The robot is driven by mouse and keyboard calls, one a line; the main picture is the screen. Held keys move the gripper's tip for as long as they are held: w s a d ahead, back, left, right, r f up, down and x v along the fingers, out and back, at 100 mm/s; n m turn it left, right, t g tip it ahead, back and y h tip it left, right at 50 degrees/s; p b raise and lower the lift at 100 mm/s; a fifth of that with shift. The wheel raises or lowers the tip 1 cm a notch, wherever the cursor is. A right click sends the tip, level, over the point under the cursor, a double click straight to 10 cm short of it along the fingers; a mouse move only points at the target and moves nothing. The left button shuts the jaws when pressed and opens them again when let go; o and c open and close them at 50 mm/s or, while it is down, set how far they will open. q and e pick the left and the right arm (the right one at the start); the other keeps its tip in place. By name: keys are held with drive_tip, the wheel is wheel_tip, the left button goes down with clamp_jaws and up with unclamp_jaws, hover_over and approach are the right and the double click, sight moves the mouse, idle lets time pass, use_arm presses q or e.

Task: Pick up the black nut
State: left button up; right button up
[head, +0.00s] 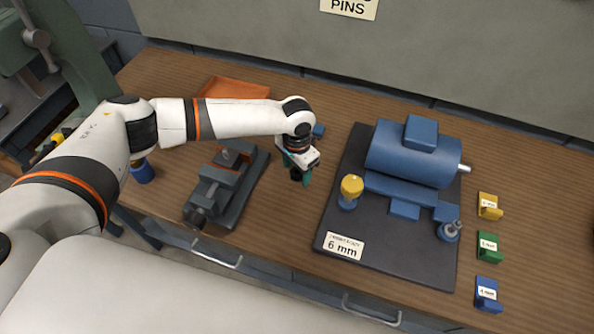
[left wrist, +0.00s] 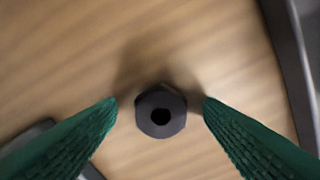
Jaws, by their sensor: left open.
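The black nut (left wrist: 160,112) is a dark hexagon with a round hole, seen from above on the wooden bench top in the left wrist view. My left gripper (left wrist: 160,101) is open, with one green ribbed finger on each side of the nut and a small gap at both fingertips. In the head view my left gripper (head: 301,177) points down at the bench between the vise and the dark motor plate. There I cannot make out the nut apart from the gripper. My right gripper is not in view.
A grey vise (head: 217,190) stands left of the gripper, with an orange tray (head: 236,88) behind it. A blue motor (head: 410,155) sits on a dark plate (head: 335,215) to the right, with a yellow-topped part (head: 351,187). Yellow, green and blue labelled blocks (head: 488,245) line the right.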

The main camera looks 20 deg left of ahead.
use_arm(q)
drive_tip(key=c, duration=1.1)
drive_tip(key=shift+c, duration=0.2)
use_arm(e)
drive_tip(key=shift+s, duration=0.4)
use_arm(q)
drive_tip(key=shift+r, duration=0.15)
